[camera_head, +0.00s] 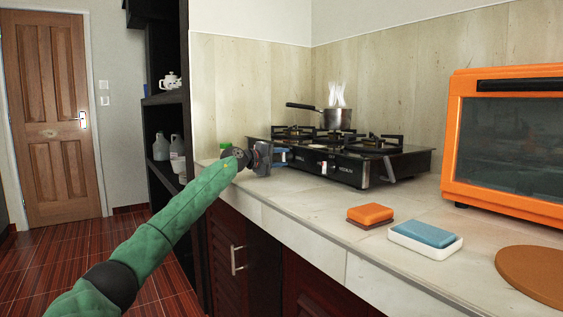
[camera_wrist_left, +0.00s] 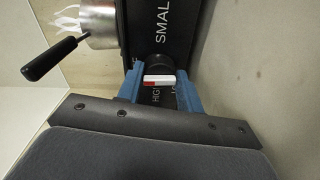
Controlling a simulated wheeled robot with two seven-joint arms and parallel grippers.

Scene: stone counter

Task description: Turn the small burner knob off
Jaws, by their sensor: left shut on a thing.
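The black gas stove (camera_head: 350,172) stands on the counter at the back, with several burners. My left gripper (camera_head: 280,157) is at the stove's left end in the head view. In the left wrist view, its blue fingers (camera_wrist_left: 160,84) are shut on the small burner knob (camera_wrist_left: 159,79), one on each side. The knob shows a white bar with a red end, lying roughly level across the picture. The word SMALL is printed on the stove above it, and HIGH shows below, partly covered. My right gripper is not in view.
A steaming pot (camera_head: 337,118) with a black handle sits on a rear burner; it also shows in the left wrist view (camera_wrist_left: 98,25). An orange oven (camera_head: 503,140) stands right. An orange sponge (camera_head: 370,213), a blue-topped dish (camera_head: 425,236) and a round board (camera_head: 533,270) lie in front.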

